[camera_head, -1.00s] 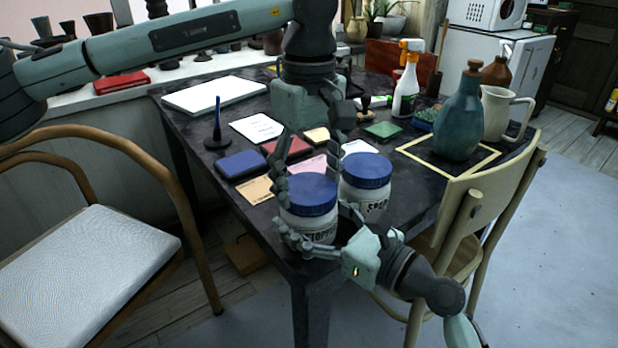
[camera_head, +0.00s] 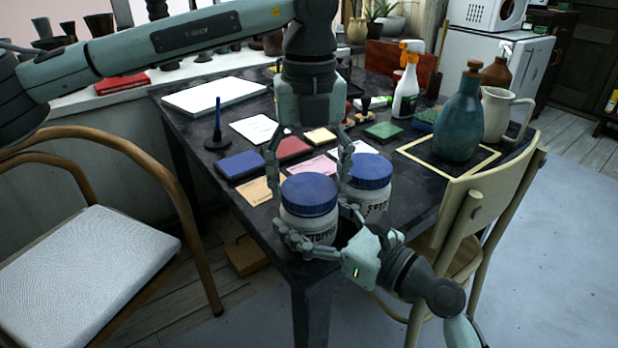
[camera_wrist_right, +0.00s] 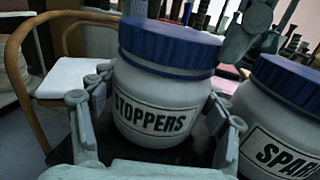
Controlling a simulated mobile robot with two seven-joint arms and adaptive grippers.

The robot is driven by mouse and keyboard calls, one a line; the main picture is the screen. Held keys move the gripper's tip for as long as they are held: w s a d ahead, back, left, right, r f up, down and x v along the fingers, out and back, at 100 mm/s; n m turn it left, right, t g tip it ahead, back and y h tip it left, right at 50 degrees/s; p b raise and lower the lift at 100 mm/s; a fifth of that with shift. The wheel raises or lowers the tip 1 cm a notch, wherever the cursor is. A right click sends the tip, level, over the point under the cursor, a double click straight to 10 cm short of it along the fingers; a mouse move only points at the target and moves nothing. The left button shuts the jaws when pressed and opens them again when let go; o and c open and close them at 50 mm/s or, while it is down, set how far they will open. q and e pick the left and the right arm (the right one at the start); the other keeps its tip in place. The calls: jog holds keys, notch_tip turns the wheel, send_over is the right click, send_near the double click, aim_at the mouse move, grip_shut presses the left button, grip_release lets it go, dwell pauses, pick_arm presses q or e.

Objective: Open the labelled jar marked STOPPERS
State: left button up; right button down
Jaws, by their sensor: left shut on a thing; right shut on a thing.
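The STOPPERS jar (camera_head: 300,222) is white with a blue lid (camera_head: 310,192) and stands upright at the table's near corner. Its label reads clearly in the right wrist view (camera_wrist_right: 155,118). The lid sits on the jar in both views. My left gripper (camera_head: 309,184) comes down from above, shut on the lid, with fingers on its left and right sides. My right gripper (camera_head: 314,228) is shut on the jar's body from the front, below the lid. Its fingers flank the label in the right wrist view (camera_wrist_right: 160,112).
A second white jar with a blue lid (camera_head: 368,170) stands close on the right, its label partly hidden. Ink pads and cards lie behind. A teal bottle (camera_head: 458,120), white jug (camera_head: 499,112) and spray bottle (camera_head: 406,88) stand farther back. A cream chair (camera_head: 487,205) is at the right.

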pick_arm(q)
jog(key=n, duration=1)
jog(key=shift+r, duration=0.15)
jog(key=shift+r, duration=1)
